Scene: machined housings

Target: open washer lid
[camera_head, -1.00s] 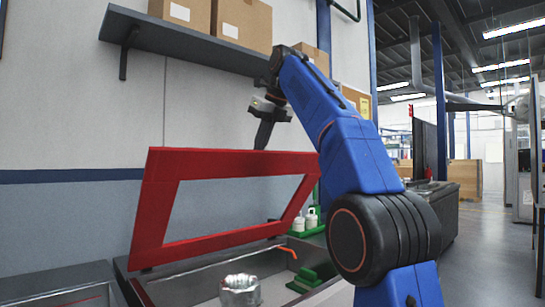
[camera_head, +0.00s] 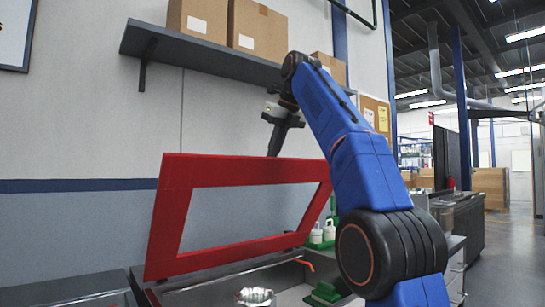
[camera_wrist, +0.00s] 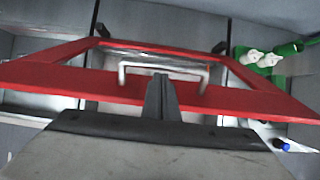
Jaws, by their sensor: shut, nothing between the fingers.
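The washer lid is a red frame (camera_head: 172,215) with a large opening, raised and standing tilted up at the back of the grey washer basin (camera_head: 215,283). In the wrist view the red lid (camera_wrist: 45,76) spans the picture, with a pale bar handle (camera_wrist: 122,76) on it. My gripper (camera_head: 273,154) is shut and empty, fingers pointing down at the lid's upper edge. In the wrist view the fingers (camera_wrist: 161,82) overlap the lid near the handle; I cannot tell whether they touch it.
A metal part (camera_head: 255,297) sits in the basin. White bottles (camera_head: 317,233) stand on a green holder right of the lid. A shelf (camera_head: 200,58) with cardboard boxes (camera_head: 257,27) is above on the wall.

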